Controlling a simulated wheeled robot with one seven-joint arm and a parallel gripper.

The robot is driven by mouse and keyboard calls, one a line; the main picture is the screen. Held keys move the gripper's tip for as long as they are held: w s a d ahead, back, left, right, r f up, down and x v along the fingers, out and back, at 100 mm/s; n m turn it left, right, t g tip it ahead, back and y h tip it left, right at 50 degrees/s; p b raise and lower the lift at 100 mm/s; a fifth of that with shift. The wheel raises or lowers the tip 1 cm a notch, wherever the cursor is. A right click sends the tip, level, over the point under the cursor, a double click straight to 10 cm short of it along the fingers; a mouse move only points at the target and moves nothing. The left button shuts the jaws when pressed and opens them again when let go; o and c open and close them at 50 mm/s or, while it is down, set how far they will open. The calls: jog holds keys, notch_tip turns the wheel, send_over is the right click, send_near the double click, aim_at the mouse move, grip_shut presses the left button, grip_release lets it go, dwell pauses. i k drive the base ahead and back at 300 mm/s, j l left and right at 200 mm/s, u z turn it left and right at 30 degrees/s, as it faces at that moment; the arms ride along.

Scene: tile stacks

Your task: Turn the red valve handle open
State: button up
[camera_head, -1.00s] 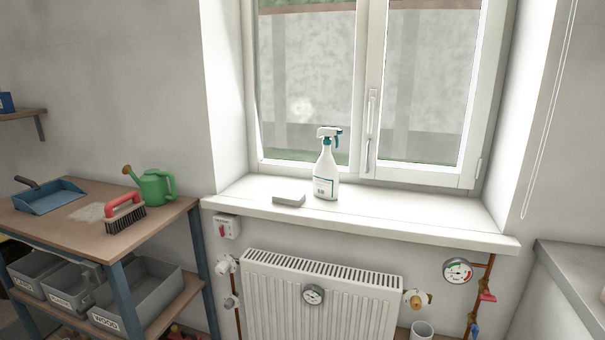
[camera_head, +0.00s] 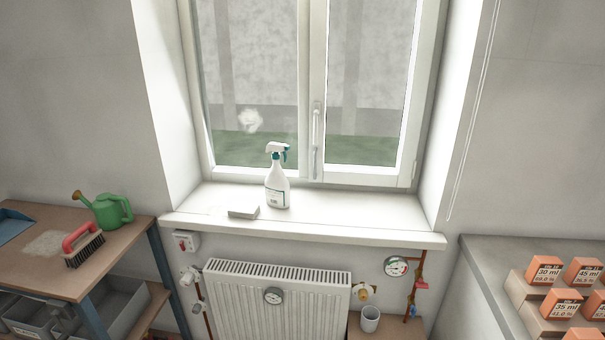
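A small red valve handle (camera_head: 421,285) sits on the copper pipe (camera_head: 413,296) to the right of the radiator, below the window sill. A round pressure gauge (camera_head: 396,267) is beside the pipe, just above and left of the handle. A blue handle (camera_head: 411,311) shows lower on the same pipe. The red handle is small in view, and its exact angle is hard to tell. My gripper is not in view.
A radiator (camera_head: 275,305) with a brass-coloured valve (camera_head: 364,291) stands under the sill (camera_head: 330,222). A white cup (camera_head: 370,318) is on a low wooden surface. A grey counter (camera_head: 490,270) with orange boxes (camera_head: 544,270) is at right, a workbench (camera_head: 50,255) at left.

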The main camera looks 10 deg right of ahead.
aim_at(421, 285)
jog(key=i+j+z, duration=0.1)
jog(key=i+z, duration=0.3)
jog(key=i+j+z, duration=0.4)
jog(key=i, duration=0.15)
jog(key=i+j+z, duration=0.4)
jog(key=i+l, duration=0.05)
jog(key=l, duration=0.05)
